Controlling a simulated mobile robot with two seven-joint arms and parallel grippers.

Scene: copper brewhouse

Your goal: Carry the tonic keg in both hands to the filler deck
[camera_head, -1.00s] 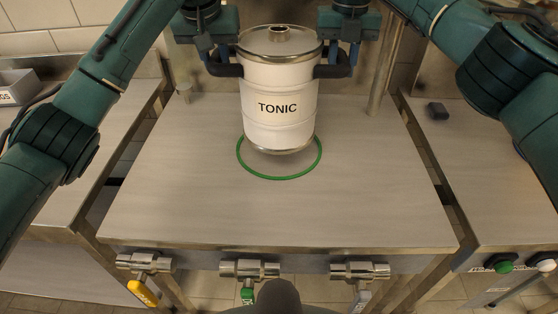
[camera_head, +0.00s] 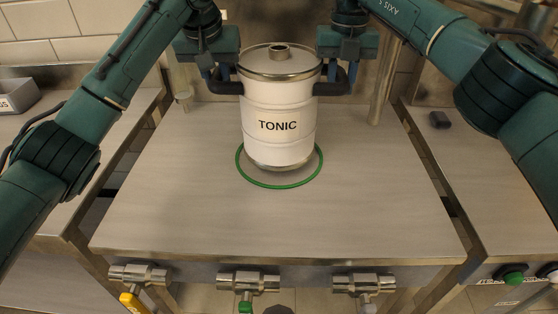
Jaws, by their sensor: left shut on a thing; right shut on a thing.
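The white tonic keg (camera_head: 278,110), with a metal lid and the word TONIC facing me, is upright in the middle of the view. My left gripper (camera_head: 224,80) is shut on its left black handle and my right gripper (camera_head: 333,80) is shut on its right black handle. The keg's base is over the inside of a green ring (camera_head: 279,186) on the metal deck (camera_head: 270,225). I cannot tell whether the base touches the deck or hangs just above it.
Valves with yellow, green and grey handles line the deck's front edge, one a green-handled valve (camera_head: 247,283). A small dark block (camera_head: 439,119) lies on the right counter (camera_head: 480,190). A grey bin (camera_head: 18,95) stands on the left counter. The deck's front half is clear.

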